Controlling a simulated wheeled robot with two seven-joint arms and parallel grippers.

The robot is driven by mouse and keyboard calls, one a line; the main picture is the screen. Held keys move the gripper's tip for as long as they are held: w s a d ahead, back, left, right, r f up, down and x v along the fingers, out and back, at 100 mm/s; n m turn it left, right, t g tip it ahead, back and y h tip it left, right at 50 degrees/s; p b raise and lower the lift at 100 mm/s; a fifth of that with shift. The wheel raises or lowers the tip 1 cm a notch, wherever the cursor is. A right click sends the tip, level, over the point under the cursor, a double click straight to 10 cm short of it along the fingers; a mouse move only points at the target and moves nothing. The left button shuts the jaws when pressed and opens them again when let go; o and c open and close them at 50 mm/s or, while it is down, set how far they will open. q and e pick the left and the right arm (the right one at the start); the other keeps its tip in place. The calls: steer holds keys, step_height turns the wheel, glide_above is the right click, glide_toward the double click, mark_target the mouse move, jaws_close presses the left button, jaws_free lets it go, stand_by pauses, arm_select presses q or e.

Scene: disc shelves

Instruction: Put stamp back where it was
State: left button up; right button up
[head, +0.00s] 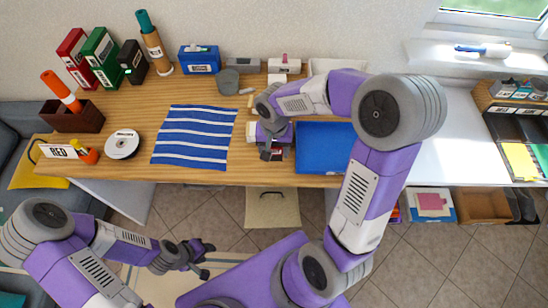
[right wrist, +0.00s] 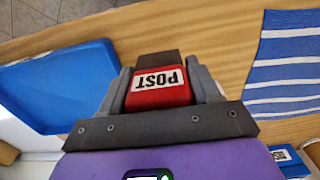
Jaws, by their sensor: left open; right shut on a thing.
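The stamp (right wrist: 158,96) is red with a white POST label and a dark end. My right gripper (right wrist: 160,82) is shut on it, with a grey finger on each side. In the head view my right gripper (head: 273,152) is over the front part of the wooden table, between the striped cloth and the blue tray, and mostly hides the stamp. I cannot tell whether the stamp touches the table. My left gripper (head: 203,257) is open and empty, low in front of the table.
A blue tray (head: 322,160) lies right of the right gripper, a blue-and-white striped cloth (head: 194,137) left of it. A white disc (head: 122,144) and a RED sign (head: 57,151) are further left. A blue box (head: 199,62) and a white device (head: 285,65) stand at the back.

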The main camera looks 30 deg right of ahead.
mark_target(274, 157)
steer(key=shift+f+b, duration=0.45)
steer(key=shift+f, duration=1.5)
steer(key=shift+f, duration=0.1)
steer(key=shift+f, duration=0.15)
steer(key=o, duration=0.9)
steer(key=shift+c, duration=0.2)
steer(key=shift+r, duration=0.2)
step_height(274, 157, up, 12)
steer(key=p, duration=0.3)
